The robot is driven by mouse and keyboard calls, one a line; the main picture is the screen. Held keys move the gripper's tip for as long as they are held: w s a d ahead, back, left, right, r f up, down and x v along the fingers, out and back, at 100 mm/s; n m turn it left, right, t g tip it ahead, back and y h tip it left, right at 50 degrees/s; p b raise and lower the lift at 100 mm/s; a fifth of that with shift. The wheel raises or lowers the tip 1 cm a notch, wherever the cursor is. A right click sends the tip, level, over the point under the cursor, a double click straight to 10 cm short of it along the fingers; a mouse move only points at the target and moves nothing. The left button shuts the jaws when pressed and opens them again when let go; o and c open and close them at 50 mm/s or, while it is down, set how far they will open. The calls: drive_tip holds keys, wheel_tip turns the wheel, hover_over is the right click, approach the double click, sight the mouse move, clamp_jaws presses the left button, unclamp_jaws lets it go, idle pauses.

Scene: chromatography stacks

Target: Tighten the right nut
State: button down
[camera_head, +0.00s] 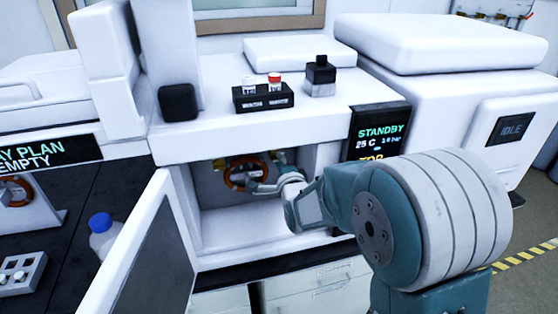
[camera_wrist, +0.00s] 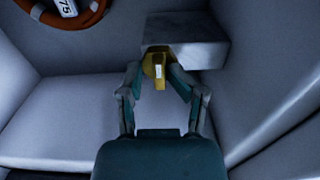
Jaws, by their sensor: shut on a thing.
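The right nut (camera_wrist: 158,66) is a yellow winged piece under a grey block (camera_wrist: 186,40) in the wrist view. My gripper (camera_wrist: 157,74) has its two fingers on either side of it and is shut on it. A white mark shows on the nut's face. In the head view my gripper (camera_head: 268,184) reaches into the open compartment of the white instrument, and the right nut (camera_head: 279,157) shows small above it. An orange coil (camera_head: 240,174) hangs left of my gripper, with a yellow left nut (camera_head: 219,164) at its upper left. The coil is cut off in the wrist view.
The compartment's door (camera_head: 150,255) stands open at the left. The compartment walls are close around my gripper. A small black rack (camera_head: 263,99) with two vials and a black-capped bottle (camera_head: 320,76) stand on top. The instrument's screen (camera_head: 380,132) reads STANDBY.

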drive_tip(key=shift+d, duration=0.15)
drive_tip(key=c, duration=0.7)
unclamp_jaws()
drive_tip(key=shift+w+f, duration=0.1)
drive_tip(key=shift+w, duration=0.05)
drive_tip(key=v, duration=1.2)
drive_tip(key=s+d+r+n+g+h, duration=0.1)
drive_tip(key=s+d+n+g, duration=0.3)
drive_tip(key=s, duration=0.3)
drive_tip(key=s+d+r+n+g+h, duration=0.1)
drive_tip(key=s+d+n+g+h, duration=0.1)
drive_tip(key=s+d+n+g, duration=0.2)
drive_tip(key=s+d+r+n+g+h, duration=0.1)
drive_tip(key=s+d+n, duration=0.4)
drive_tip(key=s, duration=0.7)
drive_tip(key=n+g+h, duration=0.1)
drive_tip(key=g, duration=0.1)
drive_tip(key=shift+r+n+g, duration=0.15)
drive_tip(key=shift+n+g, duration=0.25)
